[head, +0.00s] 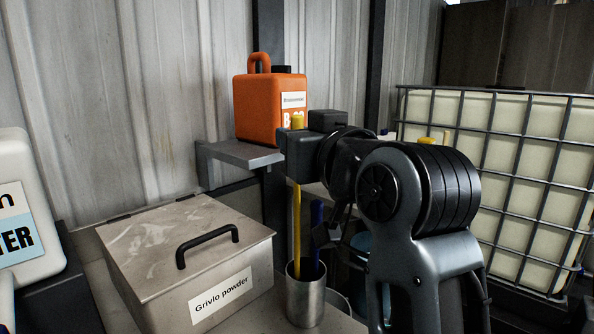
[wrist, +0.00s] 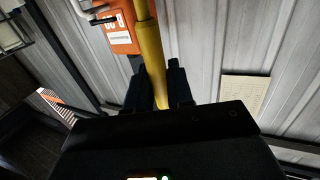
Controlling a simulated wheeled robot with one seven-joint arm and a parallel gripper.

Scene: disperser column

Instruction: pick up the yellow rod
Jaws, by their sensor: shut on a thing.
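The yellow rod (head: 297,225) stands near upright in the head view. Its lower end is inside a metal cup (head: 305,298), and its top (head: 297,121) shows just above my gripper (head: 297,143). My gripper is shut on the rod near its upper end. In the wrist view the yellow rod (wrist: 152,60) runs between the two dark fingers of my gripper (wrist: 158,88). A dark blue rod (head: 317,230) also stands in the cup. The rod's bottom end is hidden by the cup wall.
A grey box labelled "Grivlo powder" (head: 185,255) stands left of the cup. An orange canister (head: 262,105) sits on a grey shelf (head: 240,154) behind my gripper. A white container (head: 25,210) is at the far left. A caged tank (head: 500,170) stands at the right.

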